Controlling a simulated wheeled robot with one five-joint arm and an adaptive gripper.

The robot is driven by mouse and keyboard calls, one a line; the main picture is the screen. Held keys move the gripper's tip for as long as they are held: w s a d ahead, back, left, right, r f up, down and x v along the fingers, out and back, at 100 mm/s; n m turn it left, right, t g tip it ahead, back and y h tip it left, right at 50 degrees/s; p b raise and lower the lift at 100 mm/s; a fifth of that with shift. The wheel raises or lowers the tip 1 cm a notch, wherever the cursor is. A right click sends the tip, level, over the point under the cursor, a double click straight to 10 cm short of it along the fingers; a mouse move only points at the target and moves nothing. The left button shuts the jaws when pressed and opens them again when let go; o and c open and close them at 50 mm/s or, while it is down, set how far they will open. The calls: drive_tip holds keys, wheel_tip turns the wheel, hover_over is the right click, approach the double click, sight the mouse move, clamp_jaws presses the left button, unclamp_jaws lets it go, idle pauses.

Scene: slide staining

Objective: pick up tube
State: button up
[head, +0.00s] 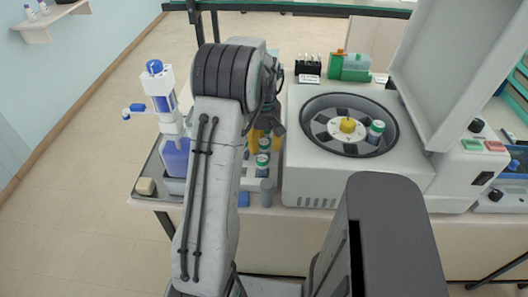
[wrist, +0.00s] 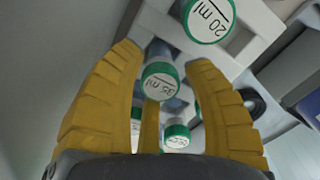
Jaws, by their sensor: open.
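My gripper (wrist: 164,60) is open in the wrist view. Its two yellow fingers stand on either side of a green-capped tube (wrist: 161,82) marked "35 ml", and I cannot tell whether they touch it. A second tube (wrist: 208,18) marked "20 ml" lies beyond the fingertips. Another green-capped tube (wrist: 177,135) shows lower between the fingers. In the head view my gripper (head: 264,134) points down over green-capped tubes (head: 262,160), partly hidden by my arm. One more tube (head: 376,131) stands in the open centrifuge.
The centrifuge (head: 310,172) stands right of the tubes, its lid (head: 455,60) raised. A blue-and-white dispenser bottle (head: 163,95) stands on the left. A black rack (head: 308,66) and green containers (head: 350,66) stand behind. Little free room shows around the tubes.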

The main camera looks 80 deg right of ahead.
drive_tip(key=shift+o, duration=0.3)
clamp_jaws()
drive_tip(key=shift+r, duration=0.1)
